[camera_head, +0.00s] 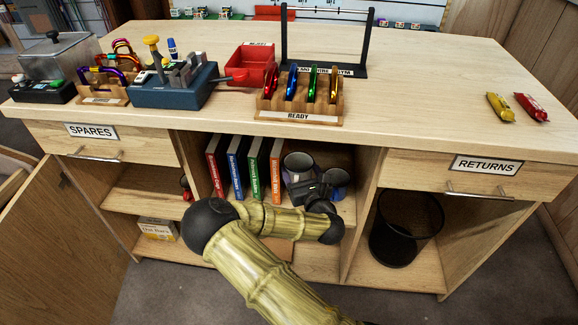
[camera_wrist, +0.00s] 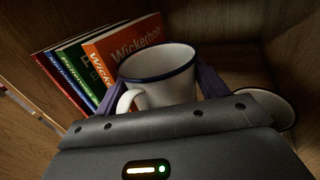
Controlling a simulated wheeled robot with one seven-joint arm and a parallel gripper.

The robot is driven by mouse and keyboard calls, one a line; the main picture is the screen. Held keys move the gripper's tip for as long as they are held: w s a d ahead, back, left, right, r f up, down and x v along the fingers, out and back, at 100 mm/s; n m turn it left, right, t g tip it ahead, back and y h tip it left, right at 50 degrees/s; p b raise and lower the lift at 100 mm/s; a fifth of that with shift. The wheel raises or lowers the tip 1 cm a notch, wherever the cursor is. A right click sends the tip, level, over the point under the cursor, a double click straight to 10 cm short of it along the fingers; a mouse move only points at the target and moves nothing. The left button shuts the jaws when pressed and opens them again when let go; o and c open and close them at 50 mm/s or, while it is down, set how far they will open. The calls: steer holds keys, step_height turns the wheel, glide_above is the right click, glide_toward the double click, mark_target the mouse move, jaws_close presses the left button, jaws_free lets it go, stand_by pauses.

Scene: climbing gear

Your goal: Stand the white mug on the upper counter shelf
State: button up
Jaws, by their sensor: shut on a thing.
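The white mug (camera_wrist: 160,76) has a dark blue rim and its handle points toward the left in the wrist view. My gripper (camera_wrist: 158,88) is shut on it, with a purple finger on either side of the body. In the head view the mug (camera_head: 297,162) is in the middle bay of the counter, just right of the books, and my gripper (camera_head: 308,188) reaches in from the front. The upper shelf (camera_head: 347,208) of this bay lies under it. The mug looks roughly upright; its base is hidden, so I cannot tell whether it touches the shelf.
Several upright books (camera_head: 240,167) stand close left of the mug. A second cup (camera_head: 336,178) is close on the right; it also shows in the wrist view (camera_wrist: 272,106), partly hidden by my gripper. The countertop (camera_head: 420,110) is above. A black mesh bin (camera_head: 405,230) stands in the right bay.

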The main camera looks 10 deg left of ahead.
steer(key=shift+f, duration=0.1)
step_height(320, 180, down, 6)
steer(key=shift+f+b, duration=0.1)
steer(key=shift+b, duration=0.95)
steer(key=shift+f+b, duration=0.7)
steer(key=shift+f, duration=1.1)
steer(key=shift+f, duration=0.15)
steer(key=o, duration=0.7)
steer(key=shift+o, duration=0.2)
